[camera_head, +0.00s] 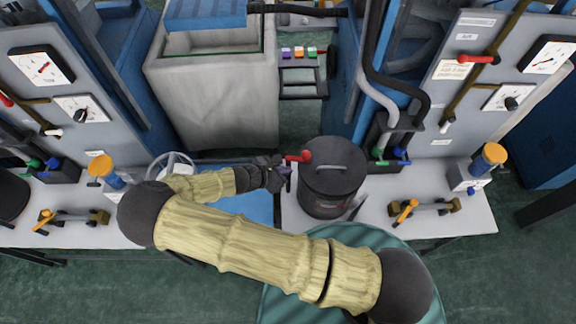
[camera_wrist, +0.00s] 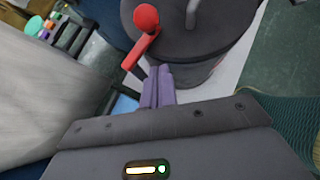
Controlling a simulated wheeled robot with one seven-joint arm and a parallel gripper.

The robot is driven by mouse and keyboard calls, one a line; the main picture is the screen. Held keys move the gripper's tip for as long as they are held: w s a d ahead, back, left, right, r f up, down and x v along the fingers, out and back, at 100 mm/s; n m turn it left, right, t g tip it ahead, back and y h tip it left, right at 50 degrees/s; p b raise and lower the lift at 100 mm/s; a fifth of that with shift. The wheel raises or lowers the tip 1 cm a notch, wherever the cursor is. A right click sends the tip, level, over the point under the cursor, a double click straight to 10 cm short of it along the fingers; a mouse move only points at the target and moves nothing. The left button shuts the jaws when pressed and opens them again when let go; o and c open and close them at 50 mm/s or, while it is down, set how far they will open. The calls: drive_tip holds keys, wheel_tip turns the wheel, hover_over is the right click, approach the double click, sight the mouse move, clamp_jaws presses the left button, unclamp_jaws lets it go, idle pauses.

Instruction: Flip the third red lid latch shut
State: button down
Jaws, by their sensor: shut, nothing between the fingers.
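A dark grey drum (camera_head: 328,185) with a lid and a grey top handle stands on the bench. A red lid latch (camera_head: 299,157) with a round knob sticks out from the left side of its lid. In the wrist view the latch (camera_wrist: 143,40) shows its ball end over the lid and its arm angling down to the lid's edge. My gripper (camera_head: 287,170) is beside the drum's left side, close to the latch. In the wrist view my gripper's purple fingers (camera_wrist: 158,80) are together and empty, just below the latch. I cannot tell whether they touch it.
A blue mat (camera_head: 245,207) lies left of the drum. Orange-handled clamps (camera_head: 405,210) and orange-capped valves (camera_head: 494,153) stand on both sides of the bench. Hoses (camera_head: 385,90) hang behind the drum. A large grey bin (camera_head: 213,100) stands behind.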

drive_tip(key=s+d+b+v, duration=0.1)
drive_tip(key=s+b+v, duration=0.1)
drive_tip(key=v, duration=0.8)
drive_tip(key=shift+d+b, duration=0.15)
drive_tip(key=shift+b, duration=0.6)
drive_tip(key=shift+w, duration=0.1)
drive_tip(key=shift+d, duration=0.1)
